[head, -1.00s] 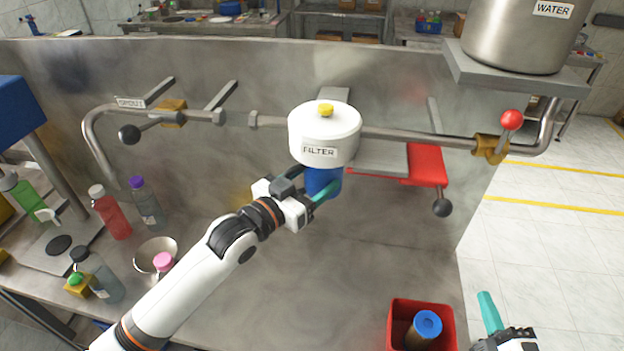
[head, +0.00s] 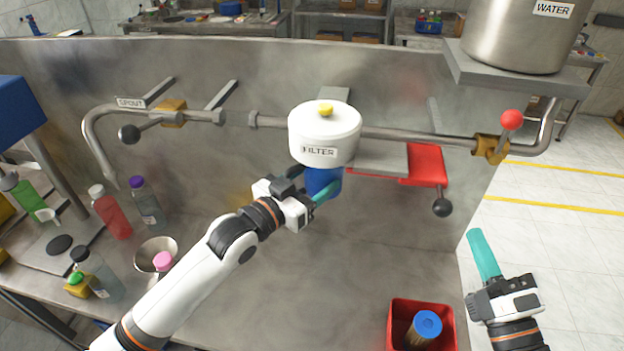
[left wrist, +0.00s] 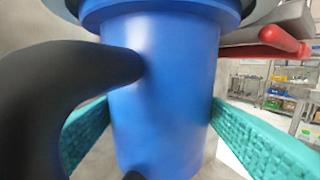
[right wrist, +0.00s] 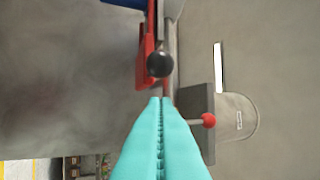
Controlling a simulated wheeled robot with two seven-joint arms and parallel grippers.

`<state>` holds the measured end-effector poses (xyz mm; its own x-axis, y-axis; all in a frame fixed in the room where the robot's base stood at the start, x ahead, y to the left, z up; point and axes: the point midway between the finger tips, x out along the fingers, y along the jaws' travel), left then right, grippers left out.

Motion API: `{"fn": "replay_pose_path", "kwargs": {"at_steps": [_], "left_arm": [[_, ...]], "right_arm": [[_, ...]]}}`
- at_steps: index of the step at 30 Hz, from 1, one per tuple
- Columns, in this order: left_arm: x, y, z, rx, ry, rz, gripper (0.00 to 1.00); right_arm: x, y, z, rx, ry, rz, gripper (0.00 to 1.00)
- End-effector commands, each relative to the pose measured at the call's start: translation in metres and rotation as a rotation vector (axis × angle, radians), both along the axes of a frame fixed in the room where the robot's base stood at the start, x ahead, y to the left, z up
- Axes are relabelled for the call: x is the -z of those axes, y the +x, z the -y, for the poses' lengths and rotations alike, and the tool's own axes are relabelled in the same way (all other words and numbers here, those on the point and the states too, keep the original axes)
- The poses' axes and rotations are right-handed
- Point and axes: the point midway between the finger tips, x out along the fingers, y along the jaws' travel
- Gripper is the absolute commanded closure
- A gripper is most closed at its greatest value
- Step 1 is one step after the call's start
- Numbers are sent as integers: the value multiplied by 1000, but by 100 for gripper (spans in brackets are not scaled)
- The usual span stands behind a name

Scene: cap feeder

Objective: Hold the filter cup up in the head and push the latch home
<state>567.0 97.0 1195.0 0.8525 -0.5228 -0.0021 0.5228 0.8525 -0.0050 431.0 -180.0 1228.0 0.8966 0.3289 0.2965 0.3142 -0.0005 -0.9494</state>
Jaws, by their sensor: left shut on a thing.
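The blue filter cup (head: 322,182) is up under the white filter head (head: 325,135). My left gripper (head: 318,192) is shut on the cup; in the left wrist view the cup (left wrist: 165,90) stands between the teal fingers, its top against the head's underside. The black curved piece there hides part of the cup. The red latch (head: 427,165) with its dark ball knob (head: 442,207) sticks out to the right of the head. My right gripper (head: 478,250) is apart from it, to the lower right. In the right wrist view its fingers (right wrist: 161,105) are together and empty, with the latch knob (right wrist: 160,64) ahead.
A red bin (head: 394,328) holding a used blue-topped cartridge (head: 427,325) stands near the right front edge. The red-knobbed valve (head: 511,120) is on the pipe to the right, under the water tank (head: 518,35). Bottles and a bowl (head: 155,252) stand at left.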

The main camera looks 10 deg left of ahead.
Motion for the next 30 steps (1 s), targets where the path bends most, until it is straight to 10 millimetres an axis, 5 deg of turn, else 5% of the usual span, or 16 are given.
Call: {"fn": "replay_pose_path", "kwargs": {"at_steps": [12, 30], "left_arm": [[-1, 0, 0, 0, -2, 3, 59], [-1, 0, 0, 0, -1, 3, 59]], "right_arm": [[-12, 38, -14, 1, 1, 0, 100], [-13, 40, -14, 2, 2, -3, 100]]}}
